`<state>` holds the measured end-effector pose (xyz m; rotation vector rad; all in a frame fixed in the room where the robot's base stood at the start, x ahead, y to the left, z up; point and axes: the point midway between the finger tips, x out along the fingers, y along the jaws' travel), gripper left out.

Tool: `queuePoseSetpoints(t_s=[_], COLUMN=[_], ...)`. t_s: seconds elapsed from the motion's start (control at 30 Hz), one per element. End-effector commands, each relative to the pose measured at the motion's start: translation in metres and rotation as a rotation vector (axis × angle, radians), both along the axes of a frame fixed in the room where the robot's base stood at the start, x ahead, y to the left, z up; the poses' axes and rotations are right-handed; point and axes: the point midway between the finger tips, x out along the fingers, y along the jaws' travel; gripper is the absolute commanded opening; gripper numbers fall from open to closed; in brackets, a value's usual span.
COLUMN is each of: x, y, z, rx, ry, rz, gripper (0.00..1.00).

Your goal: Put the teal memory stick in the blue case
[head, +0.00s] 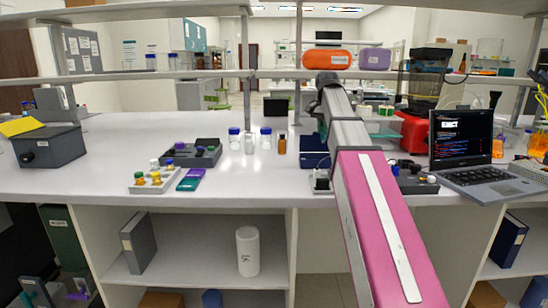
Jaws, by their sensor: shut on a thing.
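My arm reaches over the bench, and its wrist bends down at the far end. My gripper (322,128) hangs there, small and partly covered by my own arm. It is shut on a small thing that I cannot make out. The blue case (313,154) appears as a dark blue box on the bench, just below the gripper and left of my arm; its right side is hidden. I cannot pick out the teal memory stick in this view. A small pale holder with dark parts (320,184) stands in front of the blue case.
A laptop (462,145) and a red device (414,133) stand right of my arm. A grey tray (208,157), a pale rack (140,186), a teal box (188,185) and several bottles (282,146) stand left. A shelf (150,77) crosses above. The bench front is mostly clear.

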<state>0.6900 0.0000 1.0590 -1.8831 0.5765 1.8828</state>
Motion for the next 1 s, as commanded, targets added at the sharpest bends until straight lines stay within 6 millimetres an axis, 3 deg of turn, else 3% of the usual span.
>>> queuePoseSetpoints(t_s=[0.2,0.53,0.57,0.63,1.0], x=[-0.001,0.0,0.0,0.0,0.002], y=[0.0,0.0,0.0,0.0,0.0], z=[-0.022,-0.026,-0.026,-0.026,-0.023], rx=[0.0,0.0,0.0,0.0,0.0], ry=[0.0,0.0,0.0,0.0,0.0], rz=[0.0,0.0,0.0,0.0,0.0], gripper=[0.0,0.0,0.22,0.45,0.46])
